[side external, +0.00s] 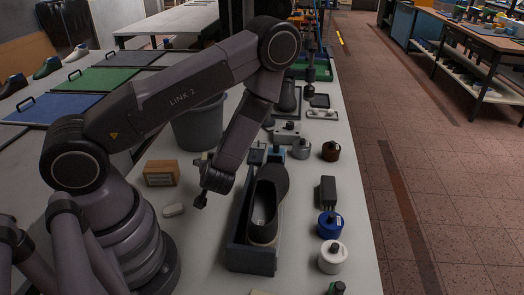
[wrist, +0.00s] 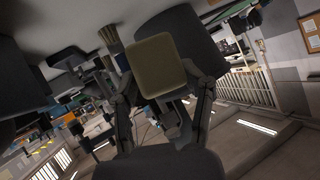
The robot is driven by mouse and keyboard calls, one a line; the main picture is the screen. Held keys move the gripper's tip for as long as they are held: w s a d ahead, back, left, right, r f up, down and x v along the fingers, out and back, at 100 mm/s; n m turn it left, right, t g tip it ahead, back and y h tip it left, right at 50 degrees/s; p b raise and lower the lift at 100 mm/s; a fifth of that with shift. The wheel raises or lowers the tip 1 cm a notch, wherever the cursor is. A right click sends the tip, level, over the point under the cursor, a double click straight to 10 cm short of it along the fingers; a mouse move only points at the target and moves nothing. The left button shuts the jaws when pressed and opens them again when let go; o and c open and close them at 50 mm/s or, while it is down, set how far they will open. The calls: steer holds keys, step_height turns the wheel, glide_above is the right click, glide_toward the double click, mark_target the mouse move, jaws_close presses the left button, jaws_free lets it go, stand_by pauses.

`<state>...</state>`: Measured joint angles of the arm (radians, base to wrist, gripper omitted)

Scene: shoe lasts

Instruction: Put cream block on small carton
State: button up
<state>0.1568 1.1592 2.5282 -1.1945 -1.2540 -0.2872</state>
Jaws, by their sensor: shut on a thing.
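A cream block (wrist: 162,66), olive-toned in shadow, is held between the two fingers of my gripper (wrist: 165,88) in the wrist view. Its broad face is toward the camera. In the side external view my wrist hangs over the table between the carton and the long tray; I cannot make out the block clearly there. The small carton (side external: 160,173) is a brown box standing on the table to the left of my wrist. Its top looks bare. The block is apart from the carton. I cannot pick out the carton in the wrist view.
A grey bin (side external: 198,128) stands behind the carton. A white rounded piece (side external: 173,210) lies in front of it. A dark blue tray (side external: 252,258) holds a dark shoe-shaped last (side external: 266,205) to the right. Several jars, including a blue one (side external: 330,225), line the right edge.

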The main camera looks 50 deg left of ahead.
steer(key=s+a+r+n+g, duration=0.1)
steer(key=a+r+n+g, duration=0.1)
steer(key=a+r, duration=0.1)
step_height(320, 180, up, 3)
steer(key=n+g, duration=0.5)
steer(key=n, duration=0.1)
glide_above(161, 166)
steer(key=shift+w+d, duration=0.4)
steer(key=shift+d, duration=0.05)
steer(key=f, duration=0.2)
steer(key=s+f, duration=0.1)
steer(key=shift+a+f+g, duration=0.3)
steer(key=shift+a+f, duration=0.05)
steer(key=shift+n, duration=0.3)
steer(key=shift+w+f, duration=0.1)
steer(key=shift+f, duration=1.9)
steer(key=o, duration=1.3)
steer(key=shift+f, duration=0.1)
